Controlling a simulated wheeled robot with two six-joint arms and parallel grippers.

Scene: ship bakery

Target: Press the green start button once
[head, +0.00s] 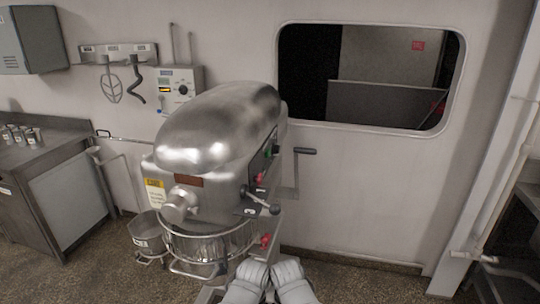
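A large steel mixer (215,130) stands in the middle of the head view. Its dark side panel (266,160) faces right and is seen at a steep angle. A small green spot (275,150) on that panel looks like the green button; its outline is too small to make out. A red knob or button (261,177) sits lower on the same side. Two white arm links of mine show at the bottom centre, in front of the mixer's base. I cannot make out either gripper's fingers.
A guarded bowl (210,243) sits under the mixer head, and a lever (262,203) sticks out from its right side. A grey control box (180,88) hangs on the wall behind. A steel counter (62,200) is at left. Floor at right (350,288) is clear.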

